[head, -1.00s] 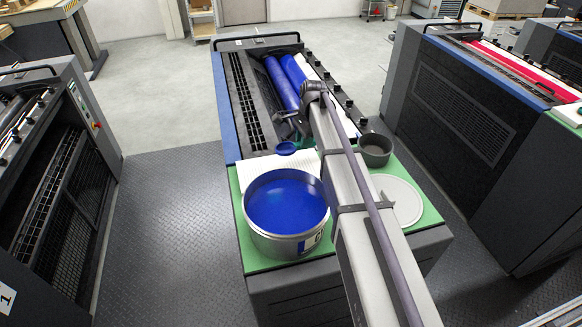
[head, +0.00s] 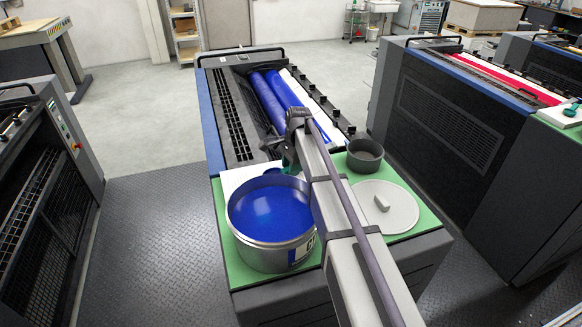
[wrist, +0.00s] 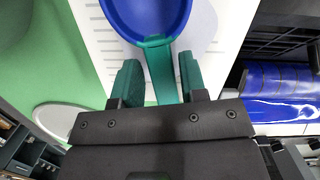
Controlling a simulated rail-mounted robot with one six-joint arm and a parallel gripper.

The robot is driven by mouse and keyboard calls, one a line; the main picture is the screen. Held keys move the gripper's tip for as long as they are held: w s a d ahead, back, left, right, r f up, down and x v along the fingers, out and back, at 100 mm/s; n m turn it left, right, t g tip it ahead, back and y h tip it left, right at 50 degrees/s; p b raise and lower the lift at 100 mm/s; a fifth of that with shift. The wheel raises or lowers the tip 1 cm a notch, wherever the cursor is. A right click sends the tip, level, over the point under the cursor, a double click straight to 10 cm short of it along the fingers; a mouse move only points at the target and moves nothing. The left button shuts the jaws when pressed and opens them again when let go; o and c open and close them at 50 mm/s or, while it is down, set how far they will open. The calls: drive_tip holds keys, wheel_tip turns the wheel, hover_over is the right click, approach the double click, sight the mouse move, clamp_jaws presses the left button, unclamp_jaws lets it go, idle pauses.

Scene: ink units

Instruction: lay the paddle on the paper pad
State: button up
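The paddle, with a blue bowl (wrist: 147,14) and teal handle (wrist: 161,77), lies over the white lined paper pad (wrist: 93,40) in the wrist view. My gripper (wrist: 161,72) has its teal fingers on either side of the handle, with narrow gaps visible, so it looks open around it. A grey shadow shows on the pad right of the bowl; I cannot tell whether the paddle touches the pad. In the head view the pad (head: 234,181) is partly hidden behind the ink tub, and my gripper (head: 289,162) is low behind the tub's rim.
The blue ink tub (head: 270,257) stands close in front of the pad on the green top (head: 222,212). A grey bowl (head: 364,158) and a round white lid (head: 400,208) with a handle are to the right. Blue rollers (head: 262,92) lie behind.

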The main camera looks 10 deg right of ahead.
sight(305, 184)
drive_tip(key=shift+o, duration=0.8)
wheel_tip(305, 184, up, 12)
drive_tip(key=d+p, duration=0.2)
drive_tip(key=p, duration=1)
drive_tip(key=s+n, duration=0.2)
drive_tip(key=s, duration=0.4)
drive_tip(key=s+a+n, duration=0.1)
drive_tip(key=s+n, duration=0.2)
drive_tip(key=s, duration=0.3)
drive_tip(key=s+a+n, duration=0.1)
drive_tip(key=s+n, duration=0.1)
drive_tip(key=s, duration=0.4)
drive_tip(key=shift+a+f+n+h, duration=0.1)
drive_tip(key=shift+f+n+h, duration=0.05)
drive_tip(key=shift+n+h, duration=0.25)
drive_tip(key=s+n, duration=0.2)
drive_tip(key=s, duration=0.2)
drive_tip(key=s+n, duration=0.2)
drive_tip(key=s, duration=0.2)
drive_tip(key=s+n, duration=0.2)
drive_tip(key=s, duration=0.2)
drive_tip(key=shift+a+n+h, duration=0.2)
drive_tip(key=shift+n+h, duration=0.2)
drive_tip(key=shift+w, duration=0.25)
